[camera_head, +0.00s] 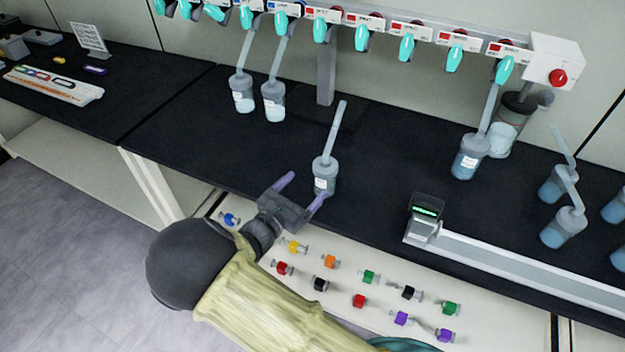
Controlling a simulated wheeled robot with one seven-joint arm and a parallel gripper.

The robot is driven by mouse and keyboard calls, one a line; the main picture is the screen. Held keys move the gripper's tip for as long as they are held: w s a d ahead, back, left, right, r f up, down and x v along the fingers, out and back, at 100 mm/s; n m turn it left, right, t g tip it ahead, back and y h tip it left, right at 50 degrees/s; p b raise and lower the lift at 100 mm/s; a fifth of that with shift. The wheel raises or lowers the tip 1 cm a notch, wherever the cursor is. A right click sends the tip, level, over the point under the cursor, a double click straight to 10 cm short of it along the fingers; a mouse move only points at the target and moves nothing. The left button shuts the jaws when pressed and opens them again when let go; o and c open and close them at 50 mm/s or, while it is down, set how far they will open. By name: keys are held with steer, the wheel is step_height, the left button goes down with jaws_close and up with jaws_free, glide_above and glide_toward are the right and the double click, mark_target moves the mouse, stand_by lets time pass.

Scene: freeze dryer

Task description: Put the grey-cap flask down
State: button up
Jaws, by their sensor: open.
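A flask with a grey cap and a long tilted tube (325,176) stands upright on the black bench top, near its front edge. It has a white label low on its body. My gripper (303,191) comes in from the lower left at the bench's front edge. Its two purple fingers are spread apart. The right finger is close to the flask's lower part, and I cannot tell whether it touches. The left finger is clear of the flask, to its left. Nothing shows held between the fingers.
Two flasks (243,93) hang at back left from the manifold (380,25) with teal valves; another flask (469,157) hangs at right. Loose flasks (562,227) stand far right. A small display device (424,215) is at the front edge. Coloured valves (369,277) lie below the bench top.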

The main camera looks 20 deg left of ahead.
steer(key=shift+s, duration=0.3)
steer(key=shift+s+a, duration=0.1)
steer(key=shift+a, duration=0.05)
stand_by(1.3)
